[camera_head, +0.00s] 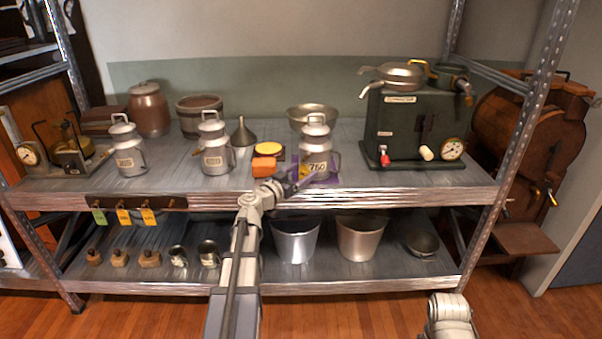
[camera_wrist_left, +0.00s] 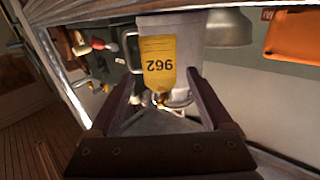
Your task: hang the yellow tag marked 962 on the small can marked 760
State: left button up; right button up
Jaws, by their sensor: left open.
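The small can marked 760 (camera_head: 316,146) stands upright on the upper shelf. In the left wrist view the picture is turned over, and the can's pale body (camera_wrist_left: 185,28) is at the top. The yellow tag marked 962 (camera_wrist_left: 158,62) lies flat against the can, its number upside down and its narrow end toward the can's neck. What holds it there is too small to tell. My left gripper (camera_wrist_left: 160,80) is open, its fingers apart on either side of the tag's narrow end. In the head view it (camera_head: 292,184) is in front of the can's foot.
Two other cans (camera_head: 129,150) (camera_head: 214,148) stand to the left. An orange block (camera_head: 263,167) sits close left of the can. A green machine (camera_head: 408,128) stands to the right. A tag rack (camera_head: 135,203) hangs below the shelf edge. Two buckets (camera_head: 296,240) (camera_head: 361,238) stand on the lower shelf.

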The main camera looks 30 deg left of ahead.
pick_arm(q)
jog(key=s, duration=0.7)
jog(key=shift+s+a, duration=0.4)
jog(key=shift+a, duration=0.05)
jog(key=s+d+f+m+g+h, duration=0.15)
jog(key=d+f+g, duration=0.3)
jog(key=d, duration=0.55)
jog(key=s+d+f+m+g+h, duration=0.1)
jog(key=d+f+g+h, duration=0.3)
jog(key=d, duration=0.6)
jog(key=s+d+f+m+g, duration=0.15)
jog(key=d+f, duration=0.35)
jog(key=d, duration=0.6)
jog(key=s+d+f+n+g+y, duration=0.1)
jog(key=s+d+f+g+y, duration=0.3)
jog(key=s, duration=0.5)
jog(key=s+d+f+g+y, duration=0.4)
jog(key=s+y, duration=0.1)
jog(key=s, duration=0.4)
notch_tip(320, 180, up, 31)
jog(key=p, duration=3.1)
jog(key=shift+w+a+f+n, duration=0.15)
jog(key=shift+w+f+n, duration=0.05)
jog(key=shift+w+n, duration=0.1)
